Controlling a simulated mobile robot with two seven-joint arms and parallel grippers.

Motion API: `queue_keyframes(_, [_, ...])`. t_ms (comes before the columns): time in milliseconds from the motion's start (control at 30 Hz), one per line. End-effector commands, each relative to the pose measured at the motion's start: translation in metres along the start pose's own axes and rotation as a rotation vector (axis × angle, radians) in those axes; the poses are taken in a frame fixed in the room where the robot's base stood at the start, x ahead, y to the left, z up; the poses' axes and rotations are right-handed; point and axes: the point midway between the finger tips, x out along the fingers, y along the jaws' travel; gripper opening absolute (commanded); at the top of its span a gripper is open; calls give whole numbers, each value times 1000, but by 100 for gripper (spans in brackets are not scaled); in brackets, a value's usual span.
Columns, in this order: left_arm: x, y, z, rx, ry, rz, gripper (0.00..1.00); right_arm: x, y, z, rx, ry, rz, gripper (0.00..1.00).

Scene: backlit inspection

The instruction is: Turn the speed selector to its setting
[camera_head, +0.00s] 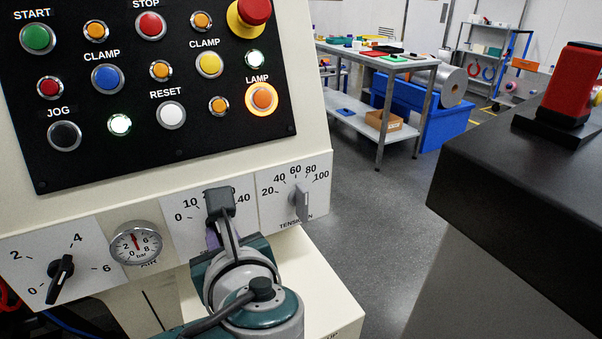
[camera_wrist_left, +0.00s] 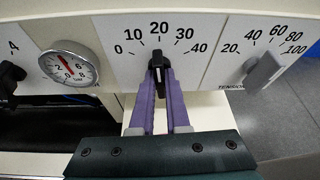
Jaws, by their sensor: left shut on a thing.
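The speed selector (camera_wrist_left: 158,60) is a black knob on a white dial plate marked 0 to 40. In the left wrist view it points up at about 20. My left gripper (camera_wrist_left: 161,88) has its two purple fingers on either side of the knob and is shut on it. In the head view the left gripper (camera_head: 213,238) covers the knob and part of the dial lettering (camera_head: 186,217). My right gripper is not in view.
A grey tension knob (camera_head: 301,203) sits close to the right, and a pressure gauge (camera_head: 136,243) to the left. A black knob marked 0 to 6 (camera_head: 60,277) is further left. The button panel (camera_head: 200,60) is above. A dark-topped counter (camera_head: 480,165) stands at right.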

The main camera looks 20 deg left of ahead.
Motion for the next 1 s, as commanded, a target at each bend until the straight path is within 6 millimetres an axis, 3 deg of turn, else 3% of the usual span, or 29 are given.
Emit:
queue_keyframes(700, [0,-1,1,84,-4,34,0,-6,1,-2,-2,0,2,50])
queue_keyframes(733, [0,-1,1,84,-4,34,17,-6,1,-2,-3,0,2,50])
queue_keyframes(1000, [0,-1,0,83,-2,34,44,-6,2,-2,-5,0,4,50])
